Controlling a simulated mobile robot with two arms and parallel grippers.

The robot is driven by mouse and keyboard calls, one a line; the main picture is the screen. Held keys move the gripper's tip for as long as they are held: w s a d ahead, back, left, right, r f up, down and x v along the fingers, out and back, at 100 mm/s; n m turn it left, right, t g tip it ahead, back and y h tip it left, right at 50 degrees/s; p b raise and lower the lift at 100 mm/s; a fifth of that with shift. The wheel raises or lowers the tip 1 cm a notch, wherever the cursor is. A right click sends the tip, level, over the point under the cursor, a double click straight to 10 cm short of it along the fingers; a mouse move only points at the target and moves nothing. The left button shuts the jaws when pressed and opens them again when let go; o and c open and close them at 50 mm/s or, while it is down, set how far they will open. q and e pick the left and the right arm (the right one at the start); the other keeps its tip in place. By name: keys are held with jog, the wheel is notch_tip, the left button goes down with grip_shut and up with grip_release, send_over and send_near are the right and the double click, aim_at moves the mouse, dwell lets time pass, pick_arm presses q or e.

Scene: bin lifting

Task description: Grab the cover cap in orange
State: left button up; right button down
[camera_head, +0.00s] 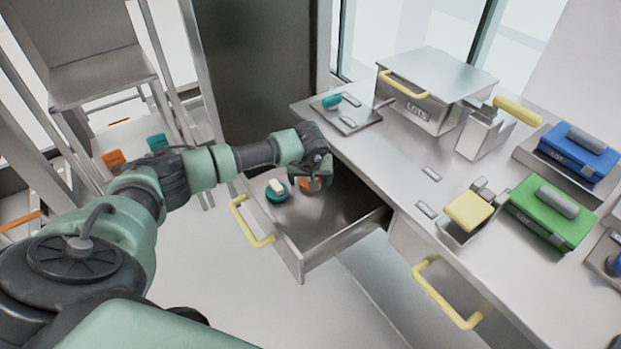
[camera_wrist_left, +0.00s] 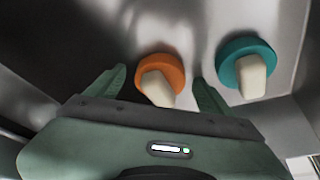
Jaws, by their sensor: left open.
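The orange cover cap (camera_head: 309,185) lies in the open drawer (camera_head: 318,243), partly hidden behind my left gripper (camera_head: 322,180). In the left wrist view the orange cap (camera_wrist_left: 174,65) shows as a round orange disc with a pale block-shaped handle. There my left gripper (camera_wrist_left: 158,88) is open, with one green finger on each side of the cap. I cannot tell whether the fingers touch it. A teal cap (camera_head: 276,190) with a pale handle lies in the same drawer; it also shows in the left wrist view (camera_wrist_left: 236,50), just outside the right finger. My right gripper is not in view.
The drawer has a yellow handle (camera_head: 252,222) and a raised front wall. The desk top (camera_head: 385,150) above it holds a metal box (camera_head: 433,82), a green case (camera_head: 552,212) and a blue case (camera_head: 578,152). The drawer's right part is bare.

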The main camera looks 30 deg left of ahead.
pick_arm(q)
jog(key=c, duration=1.4)
jog(key=shift+r, duration=0.15)
